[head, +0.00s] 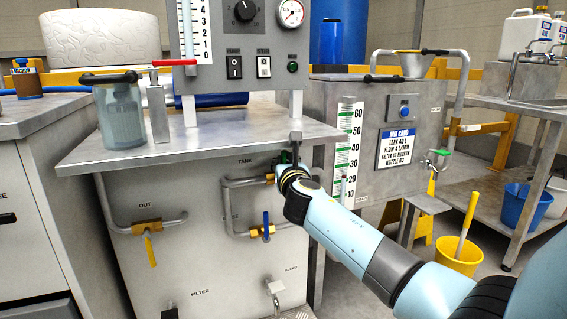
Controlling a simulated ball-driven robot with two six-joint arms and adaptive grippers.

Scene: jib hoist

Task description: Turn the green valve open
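A brass valve (270,178) sits on the pipe by the TANK label on the front of the grey cabinet. A small bit of green shows at it, and my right gripper and wrist cover part of it. My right gripper (296,150) is just right of this valve, at the front edge of the steel shelf. Its dark fingers are seen nearly end-on, so I cannot tell whether they are open or touching the valve. A tap with a green handle (441,152) is on the mix tank at the right. My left gripper is not in view.
A blue-handled valve (266,226) is below, and a yellow-handled valve (150,246) is left under OUT. The steel shelf (215,145) overhangs the pipes, with a glass jar (120,112) on it. A yellow bucket (459,256) stands on the floor at right.

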